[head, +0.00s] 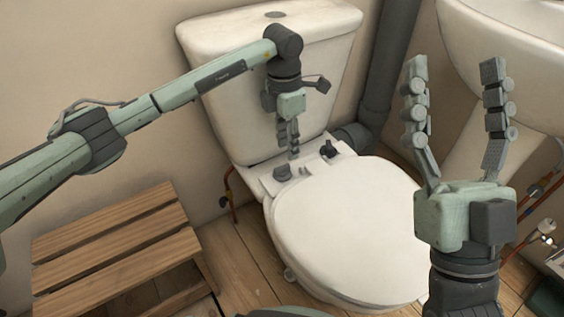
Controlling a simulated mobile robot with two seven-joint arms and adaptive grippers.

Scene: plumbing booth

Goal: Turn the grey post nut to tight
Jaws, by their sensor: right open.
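A dark grey knob-like nut (283,172) sits on the white ledge behind the toilet seat, at the left hinge position. A blacker fitting (328,150) stands on the same ledge to its right. Which way either is turned is too small to tell. My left gripper (293,154) points down in front of the cistern, with its fingertips just above the ledge between the two fittings. Its fingers look close together, but their gap is unclear, and I see nothing held. My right gripper (454,66) is open and empty, fingers pointing up, at the right.
The closed white toilet lid (350,225) lies in front of the ledge, and the cistern (220,65) rises behind it. A dark waste pipe (385,75) and a basin (510,60) are at the right. A slatted wooden bench (110,240) stands at the lower left.

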